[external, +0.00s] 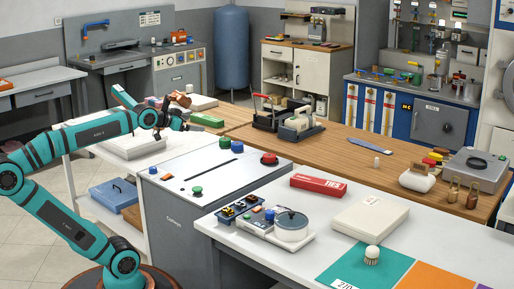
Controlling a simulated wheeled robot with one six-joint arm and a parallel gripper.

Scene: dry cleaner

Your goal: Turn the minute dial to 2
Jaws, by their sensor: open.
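I cannot tell for certain which control is the minute dial, and no numbers on a dial are readable at this size. A white-topped grey cabinet (172,205) carries a red round knob (269,158) and green round knobs, one of them at the back (225,142). A small device with a round grey-lidded pot (291,226) stands on the front counter, with small coloured controls beside it. My gripper (163,108) is at the upper left, open, above the white table and apart from these controls.
A long wooden counter (345,160) runs behind. At the back, a grey bench panel (179,58) has several small round controls.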

